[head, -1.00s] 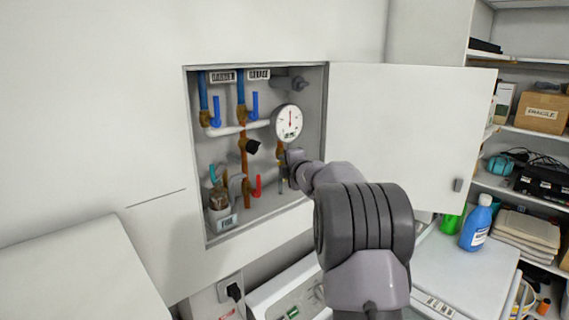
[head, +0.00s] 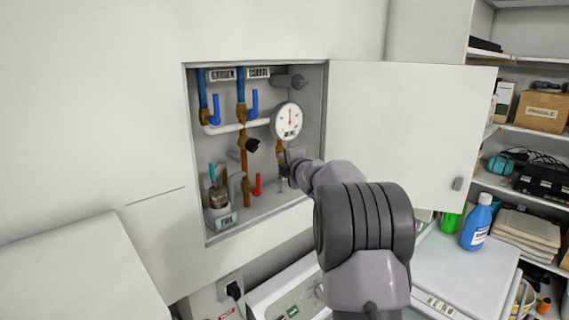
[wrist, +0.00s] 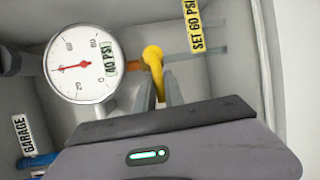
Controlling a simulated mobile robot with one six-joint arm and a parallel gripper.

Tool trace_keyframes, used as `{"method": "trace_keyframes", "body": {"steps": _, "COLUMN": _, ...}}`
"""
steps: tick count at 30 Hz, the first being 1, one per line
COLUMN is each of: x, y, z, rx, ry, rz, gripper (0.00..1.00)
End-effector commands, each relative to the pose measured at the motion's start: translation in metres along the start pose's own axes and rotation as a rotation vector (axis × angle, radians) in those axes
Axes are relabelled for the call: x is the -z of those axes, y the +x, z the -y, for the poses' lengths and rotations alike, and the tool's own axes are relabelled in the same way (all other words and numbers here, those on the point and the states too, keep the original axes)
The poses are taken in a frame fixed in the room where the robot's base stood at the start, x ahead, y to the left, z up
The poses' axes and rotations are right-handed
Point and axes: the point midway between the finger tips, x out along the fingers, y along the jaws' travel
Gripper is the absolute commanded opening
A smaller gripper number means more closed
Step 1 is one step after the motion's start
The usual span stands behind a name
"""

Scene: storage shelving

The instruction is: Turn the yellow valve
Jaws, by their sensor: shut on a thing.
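The yellow valve (wrist: 154,62) shows in the wrist view as a curved yellow handle at the end of a copper pipe, right of the gauge. My gripper (wrist: 161,88) is shut on it, with one grey finger on each side of the handle's lower part. In the head view my gripper (head: 284,173) reaches into the open wall cabinet (head: 191,150), below the gauge, and hides the valve there. The round white gauge (wrist: 82,65) has a red needle, also visible in the head view (head: 287,121).
Blue handles (head: 253,104), a black knob (head: 253,145) and a red handle (head: 257,185) sit on nearby pipes. A pot (head: 219,215) stands at the cabinet's lower left. A yellow "SET 60 PSI" label (wrist: 194,25) is beside the valve. The open door (head: 410,130) stands right of my arm.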

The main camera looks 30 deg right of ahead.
Motion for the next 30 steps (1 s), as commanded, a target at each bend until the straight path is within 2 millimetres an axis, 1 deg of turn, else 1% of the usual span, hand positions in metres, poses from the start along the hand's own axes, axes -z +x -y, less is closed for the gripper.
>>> {"method": "trace_keyframes", "body": {"steps": 8, "x": 0.002, "y": 0.003, "z": 0.017, "rx": -0.058, "ry": -0.127, "rz": 0.026, "gripper": 0.0}}
{"method": "trace_keyframes", "body": {"steps": 15, "x": 0.001, "y": 0.006, "z": 0.029, "rx": -0.14, "ry": -0.324, "rz": 0.07, "gripper": 0.0}}
{"method": "trace_keyframes", "body": {"steps": 30, "x": -0.007, "y": 0.012, "z": 0.041, "rx": -0.316, "ry": -0.754, "rz": 0.163, "gripper": 0.0}}
